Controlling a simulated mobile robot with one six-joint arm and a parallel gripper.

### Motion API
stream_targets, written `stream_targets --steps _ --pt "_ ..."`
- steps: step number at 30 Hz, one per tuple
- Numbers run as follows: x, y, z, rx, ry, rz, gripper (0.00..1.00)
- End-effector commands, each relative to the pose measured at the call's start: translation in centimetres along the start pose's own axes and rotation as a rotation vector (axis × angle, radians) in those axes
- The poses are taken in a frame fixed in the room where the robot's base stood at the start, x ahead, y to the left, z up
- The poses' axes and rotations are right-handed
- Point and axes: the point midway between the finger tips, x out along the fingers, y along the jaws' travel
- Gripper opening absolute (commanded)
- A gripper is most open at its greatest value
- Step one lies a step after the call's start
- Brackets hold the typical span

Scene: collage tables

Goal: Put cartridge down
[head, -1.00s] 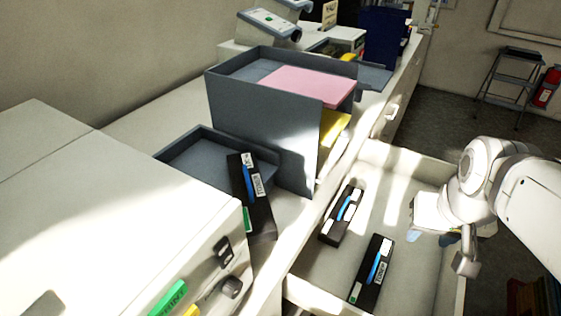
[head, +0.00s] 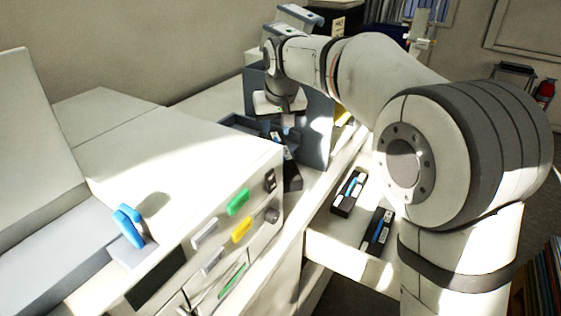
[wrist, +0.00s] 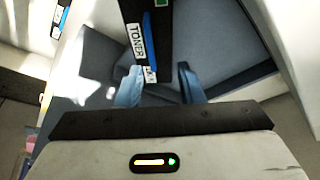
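A black toner cartridge (head: 292,176) with a white label and blue strip lies across the edge of the low grey tray (head: 238,122), beside the printer. My gripper (head: 289,122) is above its far end, and my wrist partly hides it. In the wrist view the cartridge (wrist: 148,22) runs up from between my fingertips (wrist: 158,84). The fingers are apart, with a visible gap on the right, so the gripper looks open. Two similar cartridges, one farther back (head: 348,192) and one nearer (head: 378,231), lie in the open drawer (head: 335,243).
The white printer (head: 170,150) with coloured tabs fills the left. A tall grey paper tray stand (head: 318,140) rises beside my gripper. The drawer has bare floor around its cartridges. Part of the drawer is hidden behind my arm.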

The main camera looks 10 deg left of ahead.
Motion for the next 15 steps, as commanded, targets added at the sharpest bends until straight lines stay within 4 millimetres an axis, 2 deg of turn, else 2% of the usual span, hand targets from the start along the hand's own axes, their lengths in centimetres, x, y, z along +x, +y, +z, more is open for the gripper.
stream_targets --steps 6,12,15 --pt "2.5 1.4 -0.2 0.019 -0.004 0.008 0.34" --pt "5.5 1.8 -0.3 0.024 -0.003 0.01 0.34" --pt "6.1 1.9 -0.3 0.025 -0.001 0.01 0.34"
